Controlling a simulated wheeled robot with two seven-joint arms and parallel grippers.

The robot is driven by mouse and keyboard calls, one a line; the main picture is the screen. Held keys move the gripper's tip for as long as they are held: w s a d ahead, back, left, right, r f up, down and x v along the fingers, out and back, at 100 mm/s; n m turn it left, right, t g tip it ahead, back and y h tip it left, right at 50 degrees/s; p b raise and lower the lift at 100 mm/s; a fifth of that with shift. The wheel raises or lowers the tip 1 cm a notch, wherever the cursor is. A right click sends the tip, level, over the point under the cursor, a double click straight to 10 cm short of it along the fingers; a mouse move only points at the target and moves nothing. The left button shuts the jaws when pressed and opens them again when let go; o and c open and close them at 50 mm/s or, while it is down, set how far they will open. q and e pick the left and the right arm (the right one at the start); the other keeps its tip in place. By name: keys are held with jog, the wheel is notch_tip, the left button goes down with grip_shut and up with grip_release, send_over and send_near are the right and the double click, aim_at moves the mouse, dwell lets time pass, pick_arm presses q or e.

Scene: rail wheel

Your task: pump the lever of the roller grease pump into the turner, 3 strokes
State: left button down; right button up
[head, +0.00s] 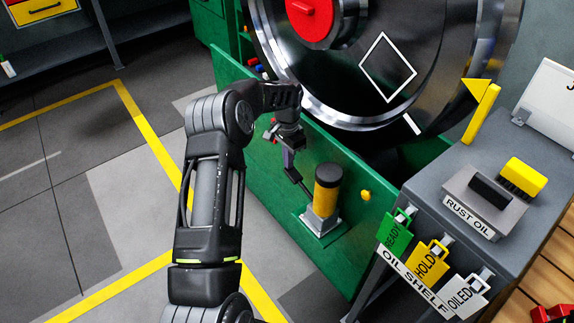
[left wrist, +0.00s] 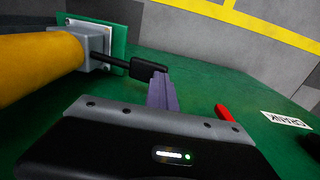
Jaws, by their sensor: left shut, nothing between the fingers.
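The roller grease pump (head: 327,190) is a yellow cylinder with dark bands on a grey base, mounted on the green turner (head: 260,180). It also shows as a yellow barrel (left wrist: 40,66) at the left of the left wrist view. Its black lever (head: 296,180) sticks out from the base toward my left gripper (head: 289,158). In the left wrist view the lever's thick black grip (left wrist: 148,70) ends right by my purple fingertips (left wrist: 163,84). The fingers are shut with nothing between them. I cannot tell whether they touch the grip. My right gripper is out of view.
A large steel wheel (head: 388,62) with a red hub (head: 312,20) stands behind the pump. A grey oil shelf (head: 430,185) with READY, HOLD and OILED tags is at the right. A red handle (left wrist: 224,112) and a CRANK label (left wrist: 284,118) are on the green panel. Open floor lies left.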

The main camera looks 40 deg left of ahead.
pick_arm(q)
notch_tip(320, 180, up, 9)
jog(key=shift+w+a, duration=0.2)
jog(key=shift+a, duration=0.2)
jog(key=shift+f, duration=0.15)
dwell(0.5)
